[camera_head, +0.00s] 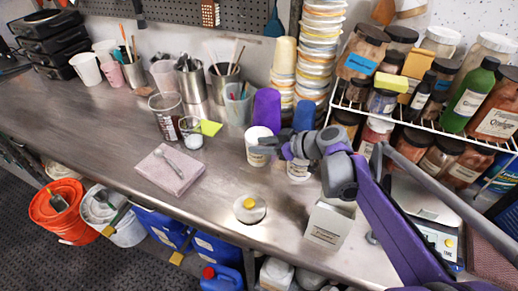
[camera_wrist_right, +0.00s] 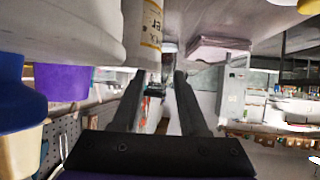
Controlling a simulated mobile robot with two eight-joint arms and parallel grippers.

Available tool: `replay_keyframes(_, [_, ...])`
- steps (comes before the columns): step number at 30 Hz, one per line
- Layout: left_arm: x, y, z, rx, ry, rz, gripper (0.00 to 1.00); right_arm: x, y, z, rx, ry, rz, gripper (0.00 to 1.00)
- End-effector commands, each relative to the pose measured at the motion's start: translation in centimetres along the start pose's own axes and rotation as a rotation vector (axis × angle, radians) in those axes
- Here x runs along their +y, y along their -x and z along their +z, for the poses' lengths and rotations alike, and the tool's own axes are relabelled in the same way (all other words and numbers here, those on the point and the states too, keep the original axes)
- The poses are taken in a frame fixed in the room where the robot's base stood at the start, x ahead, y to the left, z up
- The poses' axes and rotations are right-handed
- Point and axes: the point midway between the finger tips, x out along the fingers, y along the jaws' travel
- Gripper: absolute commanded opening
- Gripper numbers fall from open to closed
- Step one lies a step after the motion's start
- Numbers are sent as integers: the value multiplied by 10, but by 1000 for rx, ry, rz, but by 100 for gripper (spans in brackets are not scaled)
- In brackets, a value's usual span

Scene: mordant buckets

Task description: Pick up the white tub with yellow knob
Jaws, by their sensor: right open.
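A round white piece with a yellow knob (camera_head: 239,214) sits on the steel bench near its front edge. I see it from above, so its height is unclear. My right gripper (camera_head: 273,147) is open, above and to the right of it in the head view, apart from it. The gripper is close beside a labelled white tub (camera_head: 256,158); I cannot tell whether they touch. In the right wrist view the open fingers (camera_wrist_right: 161,76) have nothing held between them, and a labelled white container (camera_wrist_right: 146,30) is just beyond their tips. My left gripper is not in view.
A purple cup (camera_head: 266,108) and stacked tubs (camera_head: 321,45) stand behind the gripper. A white box (camera_head: 329,226) is to the right of the knobbed piece. A spoon lies on a pink pad (camera_head: 166,182) at left. A wire rack of jars (camera_head: 450,132) fills the right. Bench between pad and knobbed piece is clear.

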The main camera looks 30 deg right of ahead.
Motion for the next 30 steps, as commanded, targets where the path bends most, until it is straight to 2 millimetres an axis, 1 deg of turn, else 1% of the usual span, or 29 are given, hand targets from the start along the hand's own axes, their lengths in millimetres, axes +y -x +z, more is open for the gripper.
replay_keyframes(1, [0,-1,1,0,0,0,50,0,-8,0,0,1,-1,43])
replay_keyframes(4, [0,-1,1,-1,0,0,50,0,-16,0,0,1,-1,43])
replay_keyframes(12, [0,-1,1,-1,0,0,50,0,-18,0,0,0,1,43])
replay_keyframes(14, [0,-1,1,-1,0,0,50,0,-18,0,0,0,1,32])
replay_keyframes(15, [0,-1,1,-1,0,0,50,0,-18,0,0,0,1,25])
replay_keyframes(19, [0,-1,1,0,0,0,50,0,-18,0,0,0,1,1])
replay_keyframes(20, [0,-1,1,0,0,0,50,0,-18,0,0,0,1,0])
replay_keyframes(30, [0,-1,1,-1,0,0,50,0,-18,0,-1,0,1,0])
